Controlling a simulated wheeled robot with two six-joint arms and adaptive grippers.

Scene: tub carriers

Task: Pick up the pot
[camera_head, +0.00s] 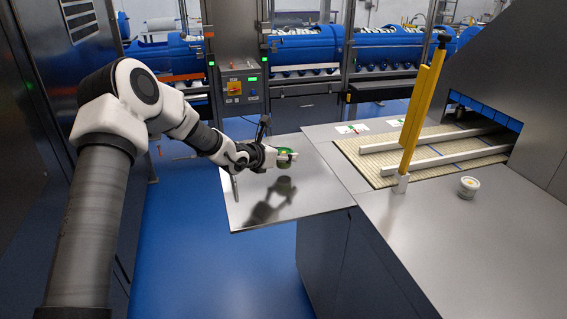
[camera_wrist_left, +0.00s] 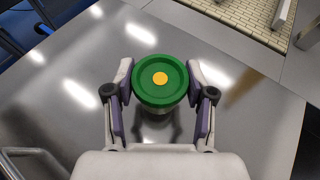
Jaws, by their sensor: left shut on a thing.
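A small pot with a green lid and a yellow dot (camera_wrist_left: 160,79) sits between the two fingers of my left gripper (camera_wrist_left: 161,92), which is shut on it from both sides. In the head view the gripper (camera_head: 287,157) reaches out over the steel table, with the green pot (camera_head: 283,163) at its tip. The pot's dark reflection shows below it on the steel, with a gap that suggests it is held a little above the surface. The pot looks upright; its lower part is mostly hidden under the lid in the wrist view. My right gripper is not in view.
The shiny steel table (camera_head: 305,203) is bare around the pot. Another small pale pot (camera_head: 469,187) stands on the counter at right. A yellow post (camera_head: 420,110) rises beside a woven conveyor belt (camera_head: 375,165) with pale rails. Blue machines (camera_head: 290,50) stand behind.

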